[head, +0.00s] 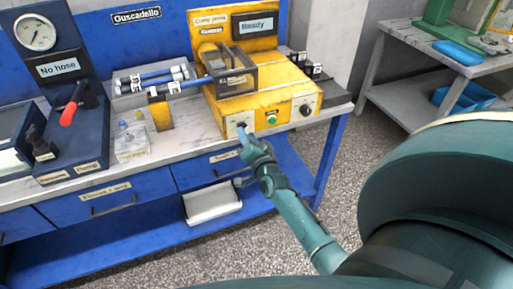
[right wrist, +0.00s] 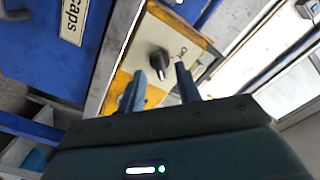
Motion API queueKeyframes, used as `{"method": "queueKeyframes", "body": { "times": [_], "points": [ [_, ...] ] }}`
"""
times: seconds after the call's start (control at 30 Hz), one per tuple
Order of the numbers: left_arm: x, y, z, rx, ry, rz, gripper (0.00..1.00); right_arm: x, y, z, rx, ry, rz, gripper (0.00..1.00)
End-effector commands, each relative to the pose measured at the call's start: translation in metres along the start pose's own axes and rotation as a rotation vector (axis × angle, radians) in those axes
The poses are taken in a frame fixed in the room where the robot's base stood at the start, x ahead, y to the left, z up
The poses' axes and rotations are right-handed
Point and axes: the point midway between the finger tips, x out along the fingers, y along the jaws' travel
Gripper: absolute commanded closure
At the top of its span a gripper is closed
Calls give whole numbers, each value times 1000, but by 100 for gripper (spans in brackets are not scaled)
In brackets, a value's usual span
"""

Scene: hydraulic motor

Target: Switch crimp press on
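The yellow crimp press (head: 262,100) stands on the workbench, with a display (head: 257,26) reading "Ready" behind it. Its front panel has a green button (head: 271,119) and a black knob (head: 305,110) to the right. My right gripper (head: 243,134) is at the panel's left end and partly covers the control there. In the right wrist view, my right gripper (right wrist: 157,82) is open. Its two fingers are apart, with a black rotary switch (right wrist: 159,61) on a pale plate showing between and beyond them. I cannot tell whether they touch it. My left gripper is out of view.
A pump panel with a red lever (head: 73,104) and a gauge (head: 35,32) stands left. Hose pieces (head: 160,77) lie on a rack beside the press. A grey side table (head: 425,60) stands right.

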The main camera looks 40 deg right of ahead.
Motion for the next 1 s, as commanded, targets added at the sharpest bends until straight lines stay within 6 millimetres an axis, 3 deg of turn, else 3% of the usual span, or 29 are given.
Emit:
{"method": "queueKeyframes", "body": {
  "times": [0.2, 0.4, 0.6, 1.0],
  "points": [
    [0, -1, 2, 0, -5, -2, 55, -53, 1, 0, 0, -1, 2, 66],
    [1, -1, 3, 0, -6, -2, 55, -88, 0, 1, 0, -2, 1, 66],
    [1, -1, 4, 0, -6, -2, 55, -102, -1, 0, 2, 0, -1, 66],
    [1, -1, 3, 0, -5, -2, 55, -103, -1, 0, 2, 1, -1, 66]
  ]
}}
